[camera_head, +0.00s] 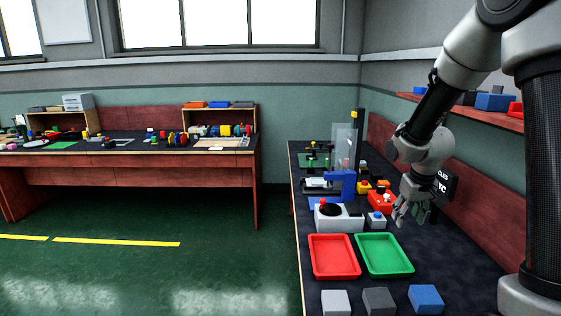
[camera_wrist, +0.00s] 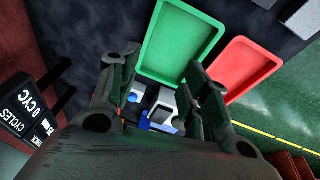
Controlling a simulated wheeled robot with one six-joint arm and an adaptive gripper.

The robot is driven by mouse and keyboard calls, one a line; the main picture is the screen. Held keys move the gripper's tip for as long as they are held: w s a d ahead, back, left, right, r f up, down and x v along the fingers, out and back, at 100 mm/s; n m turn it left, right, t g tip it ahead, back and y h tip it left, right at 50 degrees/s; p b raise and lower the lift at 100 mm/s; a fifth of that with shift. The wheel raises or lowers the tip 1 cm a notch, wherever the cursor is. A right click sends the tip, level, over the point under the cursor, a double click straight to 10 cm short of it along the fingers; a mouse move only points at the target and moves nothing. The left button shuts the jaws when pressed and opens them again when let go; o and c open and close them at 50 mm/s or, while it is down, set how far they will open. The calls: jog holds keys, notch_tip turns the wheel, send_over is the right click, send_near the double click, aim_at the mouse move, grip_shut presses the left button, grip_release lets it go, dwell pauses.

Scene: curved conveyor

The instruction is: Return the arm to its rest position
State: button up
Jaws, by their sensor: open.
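My gripper (camera_head: 410,214) hangs from my arm at the right of the head view, fingers pointing down above the dark workbench. It is right of the green tray and the small boxes with knobs. In the wrist view my gripper (camera_wrist: 160,90) has its two fingers spread apart with nothing held between them. The green tray (camera_wrist: 145,62) shows beyond the fingertips and looks empty. My arm is bent, reaching down from the upper right.
A red tray (camera_head: 312,258) and the green tray (camera_head: 408,268) lie side by side, both empty. Light grey (camera_head: 336,302), dark grey (camera_head: 379,301) and blue (camera_head: 426,299) blocks sit in front. A counter display (camera_head: 446,184) and a red shelf (camera_head: 470,110) stand near my arm.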

jog(key=s+r, duration=0.8)
jog(key=s, duration=0.5)
jog(key=s+r+m+t, duration=0.1)
jog(key=s+r, duration=0.7)
jog(key=s, duration=0.6)
jog(key=shift+s+a+r+y, duration=0.15)
jog(key=shift+a+r+y, duration=0.15)
jog(key=shift+a+r, duration=0.15)
